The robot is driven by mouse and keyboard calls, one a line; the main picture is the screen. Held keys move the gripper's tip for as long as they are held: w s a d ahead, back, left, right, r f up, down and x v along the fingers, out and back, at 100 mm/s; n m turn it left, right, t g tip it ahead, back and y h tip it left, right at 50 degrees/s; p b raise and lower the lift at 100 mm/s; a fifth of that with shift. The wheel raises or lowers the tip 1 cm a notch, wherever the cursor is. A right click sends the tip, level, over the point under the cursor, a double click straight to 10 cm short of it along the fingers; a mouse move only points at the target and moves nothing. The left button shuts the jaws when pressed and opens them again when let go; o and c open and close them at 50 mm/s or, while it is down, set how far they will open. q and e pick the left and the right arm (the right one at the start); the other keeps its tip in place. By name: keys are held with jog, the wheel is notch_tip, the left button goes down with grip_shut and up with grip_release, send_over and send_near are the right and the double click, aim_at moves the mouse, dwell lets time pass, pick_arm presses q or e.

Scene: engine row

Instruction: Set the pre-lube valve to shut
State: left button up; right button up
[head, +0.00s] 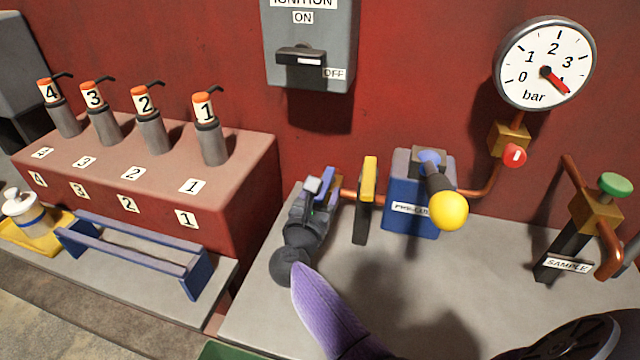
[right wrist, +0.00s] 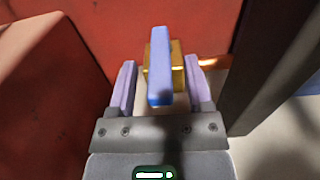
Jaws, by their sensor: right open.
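In the right wrist view a blue lever (right wrist: 160,65) stands in front of a brass valve body (right wrist: 178,75), with a short copper pipe (right wrist: 212,62) leaving it to the right. The lever shows upright in the picture, across the line of that pipe. My right gripper (head: 321,186) is open at the left end of the copper pipe by the red wall, and largely hides the valve in the head view. In the right wrist view its two lilac fingers are on either side of the lever, with gaps; I see no contact. My left gripper is out of view.
A dark post with a yellow top (head: 369,180) stands close right of my right gripper. Beyond it is a blue pump box (head: 402,215) with a yellow-knobbed lever (head: 448,211). A blue rail (head: 140,255) lies left. The grey bench top in front is mostly clear.

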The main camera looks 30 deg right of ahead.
jog(key=shift+s, duration=0.1)
jog(key=shift+c, duration=0.6)
grip_shut()
dwell(0.6)
